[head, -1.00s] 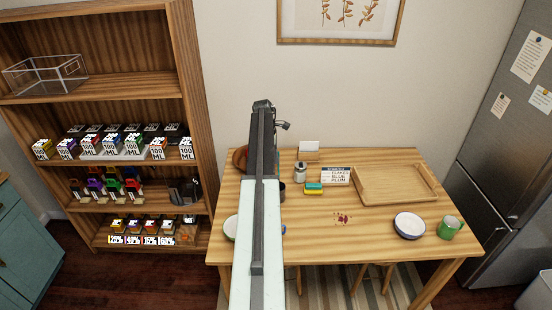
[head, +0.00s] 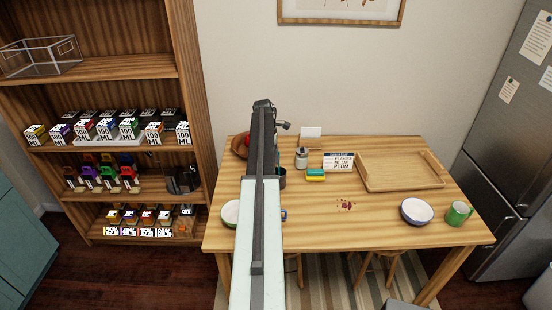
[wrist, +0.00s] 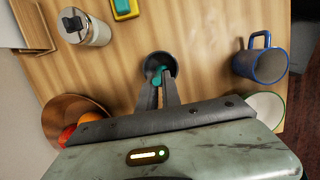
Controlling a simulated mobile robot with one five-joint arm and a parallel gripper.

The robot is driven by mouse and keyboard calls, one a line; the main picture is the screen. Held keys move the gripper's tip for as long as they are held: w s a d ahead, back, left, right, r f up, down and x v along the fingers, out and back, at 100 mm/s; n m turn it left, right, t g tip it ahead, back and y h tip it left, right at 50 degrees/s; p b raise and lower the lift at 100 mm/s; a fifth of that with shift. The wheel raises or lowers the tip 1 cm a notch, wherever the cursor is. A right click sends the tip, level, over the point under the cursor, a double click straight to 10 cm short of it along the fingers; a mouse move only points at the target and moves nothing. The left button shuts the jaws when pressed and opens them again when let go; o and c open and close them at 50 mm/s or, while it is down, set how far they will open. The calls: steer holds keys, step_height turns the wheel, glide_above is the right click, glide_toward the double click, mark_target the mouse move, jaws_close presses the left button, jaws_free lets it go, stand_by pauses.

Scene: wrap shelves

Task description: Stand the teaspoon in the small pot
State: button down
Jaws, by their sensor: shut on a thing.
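The small pot (wrist: 152,59) is a dark round vessel on the table, at the top middle of the wrist view. In the head view it shows only in part, right beside my arm (head: 282,179). My gripper (wrist: 160,82) is shut on a teal piece, which I take to be the teaspoon (wrist: 159,71). The fingertips and the teal piece overlap the pot's opening in the wrist view. I cannot tell how deep the teaspoon reaches, and most of it is hidden. In the head view my arm hides the gripper.
A blue mug (wrist: 262,64) and a pale bowl (wrist: 266,107) stand right of the pot in the wrist view. A fruit bowl (wrist: 58,112) and a lidded jar (wrist: 94,32) are on the left. A wooden tray (head: 385,184) lies farther right on the table.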

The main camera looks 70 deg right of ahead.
steer(key=shift+f, duration=0.45)
steer(key=c, duration=1.5)
jaws_free()
steer(key=shift+o, duration=0.2)
steer(key=shift+r, duration=0.1)
steer(key=p+v, duration=0.7)
steer(key=shift+r, duration=0.3)
steer(key=shift+w+a, duration=0.1)
